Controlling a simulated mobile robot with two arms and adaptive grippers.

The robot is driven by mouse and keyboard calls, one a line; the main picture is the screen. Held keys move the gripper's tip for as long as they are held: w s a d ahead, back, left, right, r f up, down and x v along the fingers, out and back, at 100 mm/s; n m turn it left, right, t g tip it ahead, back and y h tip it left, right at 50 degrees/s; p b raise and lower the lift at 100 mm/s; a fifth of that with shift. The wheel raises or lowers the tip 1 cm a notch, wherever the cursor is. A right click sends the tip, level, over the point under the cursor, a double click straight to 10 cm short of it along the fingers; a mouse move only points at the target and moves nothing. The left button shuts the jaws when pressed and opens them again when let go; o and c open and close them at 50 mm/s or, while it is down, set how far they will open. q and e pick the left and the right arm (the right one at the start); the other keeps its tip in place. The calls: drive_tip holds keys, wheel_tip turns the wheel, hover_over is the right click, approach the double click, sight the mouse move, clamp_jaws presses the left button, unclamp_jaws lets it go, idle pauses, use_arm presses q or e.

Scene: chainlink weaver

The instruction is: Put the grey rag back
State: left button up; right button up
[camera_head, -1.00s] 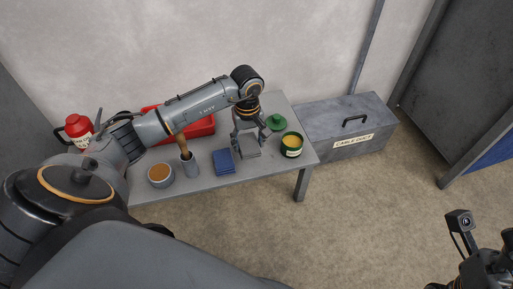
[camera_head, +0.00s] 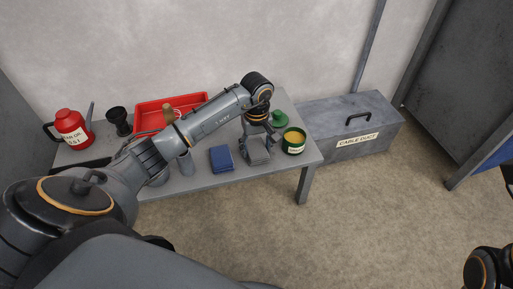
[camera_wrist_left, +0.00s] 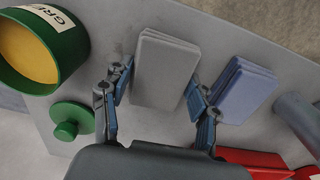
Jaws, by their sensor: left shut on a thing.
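The grey rag (camera_head: 256,156), a flat folded stack, is at the right part of the table, between a blue rag and the green tin. My left gripper (camera_head: 258,148) reaches down over it from above, with its fingers shut on the rag's two sides. In the left wrist view the grey rag (camera_wrist_left: 165,70) lies between the two fingertips of the left gripper (camera_wrist_left: 160,86). I cannot tell whether the rag rests on the table or is slightly raised. My right gripper is not in view.
The blue folded rag (camera_head: 222,158) lies left of the grey one. The open green tin (camera_head: 294,141) and a green lid (camera_head: 279,118) are to its right. A red tray (camera_head: 150,112), a red can (camera_head: 70,128) and a cable duct box (camera_head: 345,120) stand around.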

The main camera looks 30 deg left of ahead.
use_arm(q)
drive_tip(key=shift+f, duration=0.15)
drive_tip(key=o, duration=1.1)
